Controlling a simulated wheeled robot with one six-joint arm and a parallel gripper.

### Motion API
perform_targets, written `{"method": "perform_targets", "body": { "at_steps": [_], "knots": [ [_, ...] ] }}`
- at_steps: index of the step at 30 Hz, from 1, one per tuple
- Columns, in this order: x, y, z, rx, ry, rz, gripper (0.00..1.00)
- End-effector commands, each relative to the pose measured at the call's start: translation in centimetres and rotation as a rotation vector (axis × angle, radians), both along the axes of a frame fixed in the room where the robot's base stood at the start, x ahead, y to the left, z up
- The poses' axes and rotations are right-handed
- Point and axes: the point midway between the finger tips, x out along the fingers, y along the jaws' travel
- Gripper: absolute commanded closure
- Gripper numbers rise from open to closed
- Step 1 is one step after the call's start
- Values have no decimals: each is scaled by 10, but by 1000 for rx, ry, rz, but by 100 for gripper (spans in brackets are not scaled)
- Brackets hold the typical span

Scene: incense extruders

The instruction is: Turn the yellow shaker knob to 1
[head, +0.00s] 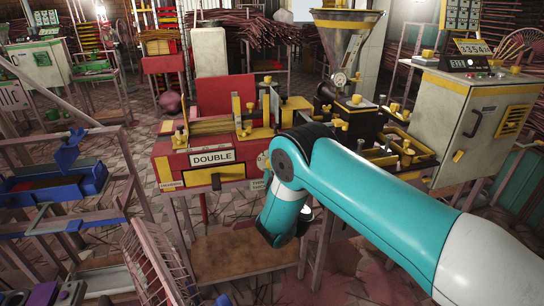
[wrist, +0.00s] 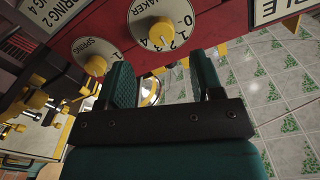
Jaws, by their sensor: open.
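The yellow shaker knob (wrist: 162,33) sits on a white dial with black numbers from 0 to 4, on a red panel at the top of the wrist view. Its label is partly cut off, and I cannot tell which number the knob points to. My gripper (wrist: 163,76) is open and empty, with its teal fingers spread below the dial. The fingers appear apart from the knob. In the head view, my arm reaches the front of the red machine (head: 170,170), and hides the gripper fingers and most of the dials.
A second yellow knob labelled SPRING 1 (wrist: 95,65) is close by, left of my left finger in the wrist view. A DOUBLE sign (head: 212,157) is on the machine front. A grey cabinet (head: 450,115) stands at right and a blue machine (head: 50,190) at left.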

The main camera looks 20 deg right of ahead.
Motion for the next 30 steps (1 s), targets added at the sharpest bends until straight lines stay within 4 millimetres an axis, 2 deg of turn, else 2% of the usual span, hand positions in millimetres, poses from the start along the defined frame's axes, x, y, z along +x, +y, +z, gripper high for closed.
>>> {"method": "perform_targets", "body": {
  "at_steps": [1, 12, 18, 26, 27, 30],
  "knots": [
    [7, 0, 6, 3, -3, 0, 40],
    [55, 0, 0, 2, -2, -2, 40],
    [65, 0, -1, -1, 0, 2, 40],
    [67, 1, -1, -1, 1, 3, 40],
    [67, 1, 0, -1, 1, 3, 42],
    [66, 1, 0, -1, 1, 3, 65]
  ]
}}
